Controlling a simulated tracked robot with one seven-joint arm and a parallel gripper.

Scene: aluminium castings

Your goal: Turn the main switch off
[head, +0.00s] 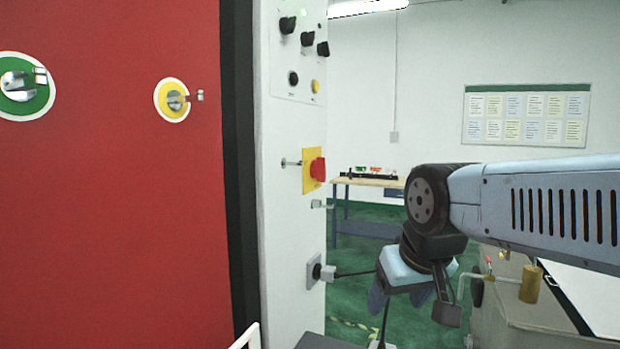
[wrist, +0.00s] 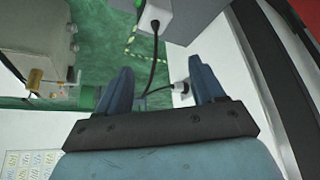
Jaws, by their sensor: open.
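The main switch is a red knob (head: 318,169) on a yellow plate (head: 308,184), fixed to the side of the white cabinet (head: 290,220) in the head view. Its knob sticks out to the right. My gripper (head: 392,297) hangs to the right of the switch and lower, apart from it, pointing down. In the wrist view its two blue fingers (wrist: 161,78) are spread apart with nothing held between them. The main switch does not show in the wrist view.
Black knobs (head: 287,25) sit above the switch. A bracket (head: 319,204) and a plug with a cable (head: 322,272) are below it. A red panel (head: 110,180) stands left. A workbench (head: 366,181) is behind. A machine with a brass fitting (head: 530,284) stands right.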

